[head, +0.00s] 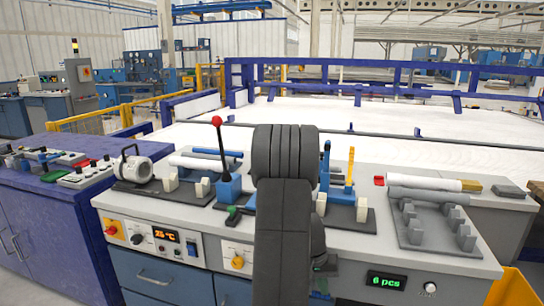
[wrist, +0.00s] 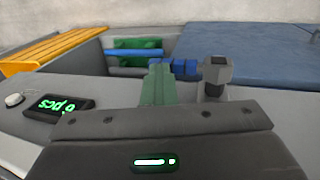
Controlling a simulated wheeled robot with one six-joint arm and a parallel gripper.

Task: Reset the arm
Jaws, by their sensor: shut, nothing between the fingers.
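My arm (head: 283,215) rises in front of the middle of the workbench in the head view and hides part of it. My gripper (wrist: 157,80) shows in the wrist view as greenish fingers beyond its dark housing. The fingers are together and hold nothing. In the head view the gripper is mostly hidden behind the arm at the bench's front edge. In the wrist view the fingers point towards an open box with a blue pipe (wrist: 133,53) and green parts; I cannot tell their distance from it.
The workbench (head: 445,258) holds a white pipe (head: 205,163), a lever with a red knob (head: 217,121), a grey-and-white pipe (head: 424,181) and a grey rack (head: 432,228). A lit counter (head: 386,281) is on its front. A yellow bin (head: 513,290) stands at the right.

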